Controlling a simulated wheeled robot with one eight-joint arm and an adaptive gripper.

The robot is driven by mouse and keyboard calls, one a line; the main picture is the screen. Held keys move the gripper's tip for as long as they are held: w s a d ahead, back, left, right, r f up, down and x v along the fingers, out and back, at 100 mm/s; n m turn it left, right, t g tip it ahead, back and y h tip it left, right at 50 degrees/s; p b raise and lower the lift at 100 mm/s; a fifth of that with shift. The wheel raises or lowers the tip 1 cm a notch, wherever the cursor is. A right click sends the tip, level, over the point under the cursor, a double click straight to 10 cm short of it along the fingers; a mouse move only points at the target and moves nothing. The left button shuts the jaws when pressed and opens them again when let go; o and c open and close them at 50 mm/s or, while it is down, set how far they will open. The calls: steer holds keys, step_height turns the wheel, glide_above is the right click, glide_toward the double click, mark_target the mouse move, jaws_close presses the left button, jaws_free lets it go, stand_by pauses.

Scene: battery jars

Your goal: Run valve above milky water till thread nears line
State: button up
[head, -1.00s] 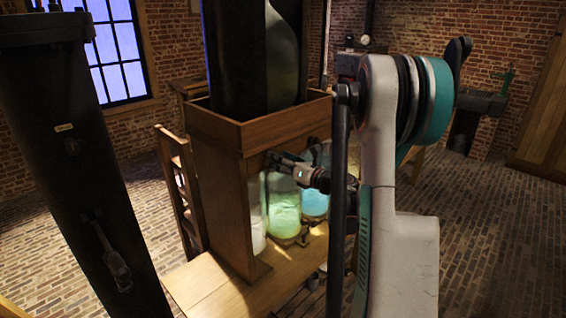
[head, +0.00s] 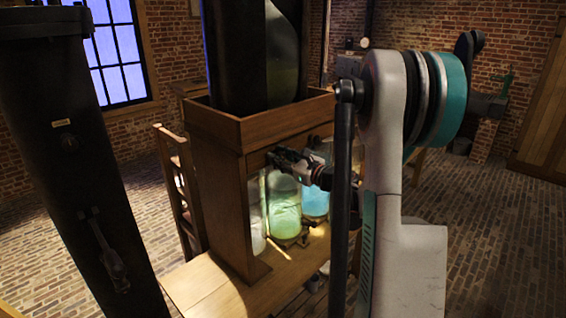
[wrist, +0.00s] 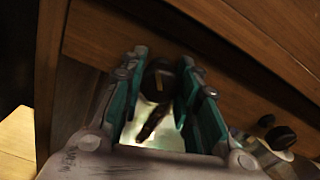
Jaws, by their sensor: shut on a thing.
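A wooden cabinet (head: 222,190) holds a row of glass jars: a pale milky one (head: 256,228) at the left, a green one (head: 285,215), and a blue one (head: 315,200). My gripper (head: 277,157) is at the cabinet's front, just under its upper box and above the jars. In the wrist view its teal-lined fingers (wrist: 167,85) are shut on a dark valve knob (wrist: 157,80), with a reddish-brown stem below it and pale liquid behind. The thread and line cannot be made out. The milky jar's upper part is partly hidden.
Further dark knobs (wrist: 281,137) stand to the right of my gripper in the wrist view. A large dark glass vessel (head: 283,55) stands in the cabinet's top box. A wooden chair (head: 178,185) is behind at the left. Brick floor (head: 455,230) is open at the right.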

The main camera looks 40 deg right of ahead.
stand_by(0.3)
steer(key=shift+n+b, duration=0.5)
steer(key=shift+n, duration=1.1)
stand_by(6.1)
